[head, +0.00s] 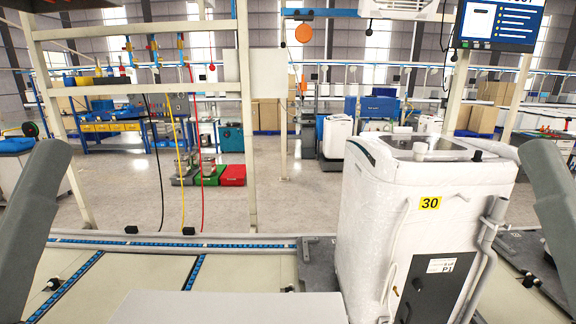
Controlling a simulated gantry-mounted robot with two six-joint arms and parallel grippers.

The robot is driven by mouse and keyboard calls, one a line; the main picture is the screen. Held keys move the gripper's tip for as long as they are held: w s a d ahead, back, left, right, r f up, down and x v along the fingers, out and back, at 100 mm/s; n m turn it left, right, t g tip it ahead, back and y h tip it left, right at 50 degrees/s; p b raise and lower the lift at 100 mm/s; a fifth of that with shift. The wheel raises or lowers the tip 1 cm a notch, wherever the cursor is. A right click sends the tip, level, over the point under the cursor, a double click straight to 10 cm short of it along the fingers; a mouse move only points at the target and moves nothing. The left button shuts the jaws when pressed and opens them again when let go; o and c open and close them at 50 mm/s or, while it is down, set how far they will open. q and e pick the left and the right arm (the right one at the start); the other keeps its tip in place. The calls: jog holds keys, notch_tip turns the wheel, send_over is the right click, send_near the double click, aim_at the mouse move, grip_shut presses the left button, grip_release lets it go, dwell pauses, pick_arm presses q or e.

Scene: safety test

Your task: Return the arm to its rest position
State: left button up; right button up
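Two grey arm links of mine show in the head view. One stands at the left edge and leans up to the right. The other is at the right edge and leans up to the left. Neither gripper is visible; both are outside the picture. No object held by my arms can be seen. A white washing machine (375,215) with a yellow "30" label stands upright between the arm links, right of centre. The right arm link is close to its right side in the picture; I cannot tell the gap.
A monitor (500,22) hangs at upper right. A pale flat surface (225,307) lies at the bottom centre. Open floor (290,195) lies beyond.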

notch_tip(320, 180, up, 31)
jog(key=p, duration=2.8)
